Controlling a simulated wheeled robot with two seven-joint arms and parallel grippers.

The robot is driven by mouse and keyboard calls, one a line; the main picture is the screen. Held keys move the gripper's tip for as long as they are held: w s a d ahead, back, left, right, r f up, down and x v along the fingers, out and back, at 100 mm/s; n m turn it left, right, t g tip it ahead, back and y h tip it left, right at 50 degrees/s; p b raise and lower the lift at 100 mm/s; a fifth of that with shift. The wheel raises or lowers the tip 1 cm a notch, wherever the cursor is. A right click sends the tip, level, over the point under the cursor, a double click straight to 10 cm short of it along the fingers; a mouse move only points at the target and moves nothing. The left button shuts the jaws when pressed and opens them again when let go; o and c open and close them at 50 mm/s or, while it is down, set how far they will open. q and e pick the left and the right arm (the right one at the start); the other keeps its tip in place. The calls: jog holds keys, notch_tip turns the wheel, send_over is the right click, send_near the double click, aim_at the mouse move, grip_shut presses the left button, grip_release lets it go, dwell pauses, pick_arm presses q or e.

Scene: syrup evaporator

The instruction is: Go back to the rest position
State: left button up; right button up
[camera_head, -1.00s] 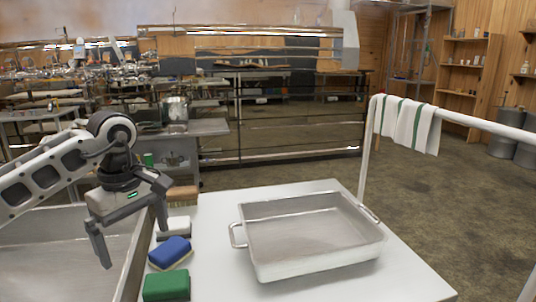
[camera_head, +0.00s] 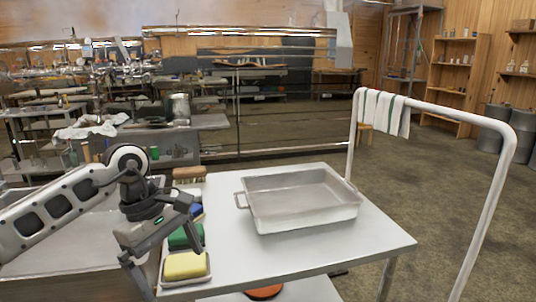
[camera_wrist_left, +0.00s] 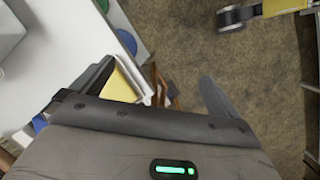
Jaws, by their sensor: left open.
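My left gripper (camera_head: 163,262) hangs at the left of the head view, fingers pointing down and spread apart. It appears empty, in front of the white table's left edge. In the left wrist view its two fingers (camera_wrist_left: 158,88) are wide apart, with a yellow sponge showing partly behind one finger and bare floor beyond. My right gripper is in neither view.
A metal pan (camera_head: 300,221) stands on the white table (camera_head: 370,240). A white rail (camera_head: 450,108) carrying a striped towel (camera_head: 384,110) rises at right.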

pick_arm(q)
jog(key=s+d+f+n+g+h, duration=0.1)
jog(key=s+d+h, duration=0.25)
jog(key=d, duration=0.35)
jog(key=s+d+f+n+g+h, duration=0.1)
jog(key=s+d+n+h, duration=0.2)
jog(key=d, duration=0.4)
jog(key=s+d+r+n+t+h+p, duration=0.1)
jog(key=s+d+r+n+t+h, duration=0.2)
jog(key=d+r+n+h, duration=0.55)
jog(key=w+a+f+n+t+y+p, duration=0.1)
jog(key=a+f+n+t+y, duration=0.65)
jog(key=n, duration=0.95)
jog(key=w+a+f+n+t+y, duration=0.15)
jog(key=a+f+n+t, duration=0.35)
jog(key=n+t, duration=0.85)
jog(key=s+a+f+n+g+y, duration=0.3)
jog(key=s+f+n+g, duration=0.2)
jog(key=f+n, duration=0.2)
jog(key=s+a+f+n+g+y, duration=0.2)
jog(key=s+a+f+n+g, duration=0.1)
jog(key=s+f+n+g, duration=0.2)
notch_tip(320, 180, down, 2)
jog(key=s+n, duration=0.1)
jog(key=n, duration=0.2)
jog(key=shift+s+a+g+y, duration=0.25)
jog(key=shift+a+g+y, duration=0.05)
jog(key=shift+a+y, duration=0.1)
